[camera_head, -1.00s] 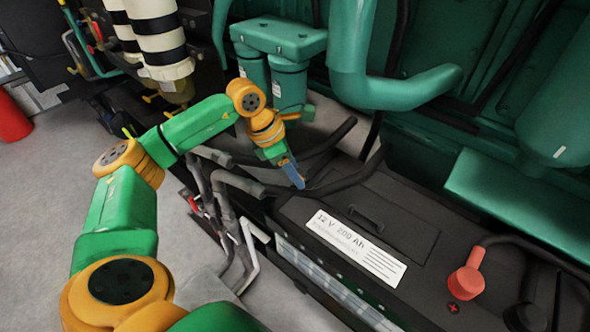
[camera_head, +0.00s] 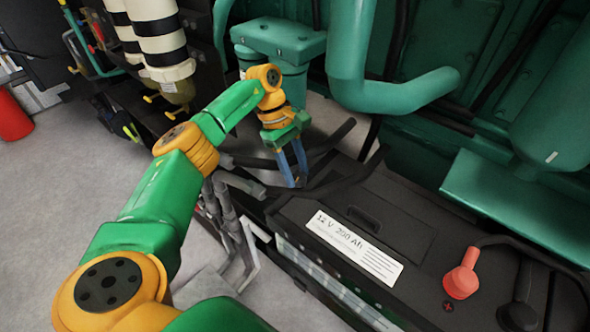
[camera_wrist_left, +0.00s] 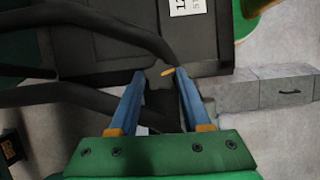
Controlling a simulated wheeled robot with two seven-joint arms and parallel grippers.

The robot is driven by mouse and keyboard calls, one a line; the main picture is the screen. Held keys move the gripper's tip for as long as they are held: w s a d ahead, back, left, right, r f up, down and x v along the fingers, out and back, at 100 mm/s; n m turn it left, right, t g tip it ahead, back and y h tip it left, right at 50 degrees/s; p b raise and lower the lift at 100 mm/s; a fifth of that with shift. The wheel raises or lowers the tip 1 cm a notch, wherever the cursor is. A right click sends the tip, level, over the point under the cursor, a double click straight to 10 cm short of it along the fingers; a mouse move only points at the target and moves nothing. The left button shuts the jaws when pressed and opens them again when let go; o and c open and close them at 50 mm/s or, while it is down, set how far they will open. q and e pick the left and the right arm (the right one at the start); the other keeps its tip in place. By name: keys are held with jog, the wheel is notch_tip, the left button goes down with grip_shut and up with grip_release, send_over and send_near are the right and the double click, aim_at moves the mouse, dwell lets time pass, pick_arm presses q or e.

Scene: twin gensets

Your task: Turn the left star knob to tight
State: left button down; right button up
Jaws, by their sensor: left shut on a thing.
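My left gripper (camera_head: 297,182) reaches down at the left end of the black battery, its two blue fingers pointing downward. In the left wrist view the fingers (camera_wrist_left: 160,74) stand on either side of a small dark star knob (camera_wrist_left: 159,82) and are shut on it. A small orange mark shows beside the knob's top, close to the right fingertip. In the head view I cannot make out the knob at the fingertips. My right gripper is not in view.
The black battery (camera_head: 430,235) has a white label (camera_head: 355,252), a red terminal cap (camera_head: 461,275) and a black one. Thick black cables (camera_wrist_left: 95,18) pass close to my fingers. Green engine pipes (camera_head: 390,100) and a green twin-canister unit (camera_head: 280,38) stand behind. Grey floor lies left.

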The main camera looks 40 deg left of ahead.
pick_arm(q)
jog(key=shift+w+m+g+b, duration=0.1)
jog(key=shift+m+g+b, duration=0.4)
jog(key=shift+m, duration=1)
jog(key=shift+y, duration=0.3)
jog(key=shift+c, duration=1.8)
grip_release()
